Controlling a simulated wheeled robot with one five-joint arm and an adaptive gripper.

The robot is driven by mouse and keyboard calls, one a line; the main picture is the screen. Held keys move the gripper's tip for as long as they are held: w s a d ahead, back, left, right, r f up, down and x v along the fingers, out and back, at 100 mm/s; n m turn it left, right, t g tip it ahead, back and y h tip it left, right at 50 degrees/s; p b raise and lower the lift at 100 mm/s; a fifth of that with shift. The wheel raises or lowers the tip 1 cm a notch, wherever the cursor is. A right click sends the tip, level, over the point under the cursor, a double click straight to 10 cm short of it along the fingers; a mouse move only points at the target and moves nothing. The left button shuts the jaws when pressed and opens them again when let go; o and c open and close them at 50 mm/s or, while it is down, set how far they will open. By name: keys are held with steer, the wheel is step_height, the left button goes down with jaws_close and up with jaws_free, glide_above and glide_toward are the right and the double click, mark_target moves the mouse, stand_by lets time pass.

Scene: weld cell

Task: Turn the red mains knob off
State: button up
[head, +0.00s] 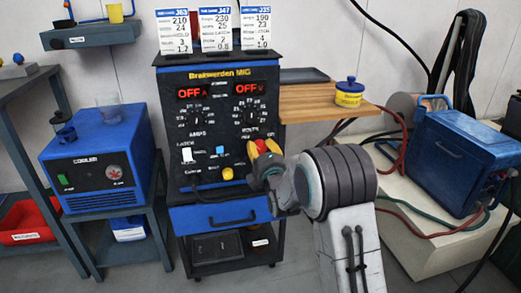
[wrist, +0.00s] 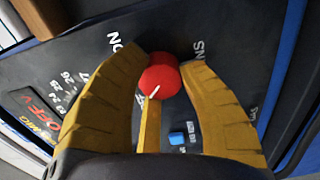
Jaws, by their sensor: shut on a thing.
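The red mains knob (wrist: 159,79) is on the dark front panel of the welder (head: 217,95), right of its middle in the head view. My gripper (wrist: 166,66) has its yellow fingers closed around the knob, one fingertip on each side. In the head view the gripper (head: 264,147) covers most of the knob. A short white mark shows on the knob in the wrist view, pointing down and left. Both red displays (head: 192,92) on the welder read OFF. The lettering around the knob is partly hidden by the fingers.
A small blue switch (wrist: 178,138) is close to the right finger. A yellow button (head: 227,173) and a white switch (head: 188,154) are lower on the panel. A blue cooler (head: 95,155) stands left, a wooden shelf (head: 320,104) and blue case (head: 463,155) right.

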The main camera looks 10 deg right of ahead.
steer(key=shift+d, duration=0.15)
steer(key=o, duration=1.2)
steer(key=shift+o, duration=0.2)
steer(key=s, duration=1.2)
